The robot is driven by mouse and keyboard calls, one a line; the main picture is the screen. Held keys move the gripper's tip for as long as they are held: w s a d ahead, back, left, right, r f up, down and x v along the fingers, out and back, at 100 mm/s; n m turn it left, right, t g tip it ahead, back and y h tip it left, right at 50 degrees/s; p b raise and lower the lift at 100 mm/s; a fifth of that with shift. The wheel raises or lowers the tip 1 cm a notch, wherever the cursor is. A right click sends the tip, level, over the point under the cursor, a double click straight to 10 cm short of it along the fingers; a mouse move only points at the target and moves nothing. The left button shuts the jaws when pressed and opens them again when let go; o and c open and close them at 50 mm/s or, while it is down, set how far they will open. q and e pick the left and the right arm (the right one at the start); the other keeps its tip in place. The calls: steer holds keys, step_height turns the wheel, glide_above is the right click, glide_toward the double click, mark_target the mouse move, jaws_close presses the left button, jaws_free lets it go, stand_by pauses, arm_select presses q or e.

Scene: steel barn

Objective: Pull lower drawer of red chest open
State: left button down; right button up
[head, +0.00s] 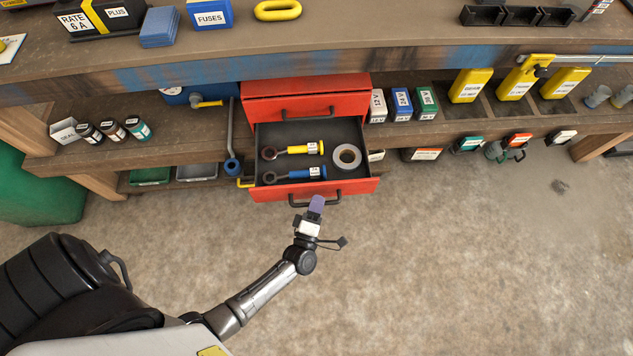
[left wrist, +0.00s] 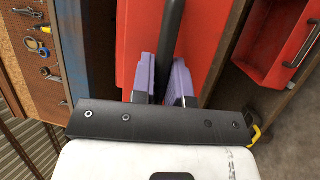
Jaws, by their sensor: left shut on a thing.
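The red chest (head: 305,88) stands on the shelf under the workbench. Its upper drawer is shut, with a dark handle (head: 307,114). Its lower drawer (head: 350,186) is pulled out, showing a yellow-handled tool (head: 300,149), a blue-handled tool (head: 300,173) and a grey ring (head: 347,157) inside. My left gripper (head: 316,207) is at the lower drawer's front, shut on its dark handle (head: 298,201). In the left wrist view, the purple fingers (left wrist: 163,80) lie on both sides of the dark handle bar (left wrist: 171,35), before a red front. My right gripper is not in view.
Boxes and bottles line the shelf on both sides of the chest. A blue-ended bar (head: 232,135) stands close left of the drawer. The concrete floor in front is clear. A red open container (left wrist: 275,45) shows at right in the wrist view.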

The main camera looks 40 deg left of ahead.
arm_select(q)
steer(key=shift+d, duration=0.1)
steer(key=shift+s+d, duration=0.15)
steer(key=shift+s, duration=0.1)
steer(key=c, duration=1.1)
jaws_free()
steer(key=shift+c, duration=0.2)
steer(key=shift+s, duration=0.1)
steer(key=p+v, duration=0.2)
steer(key=v, duration=1.1)
steer(key=shift+s+p, duration=0.25)
steer(key=shift+p, duration=0.1)
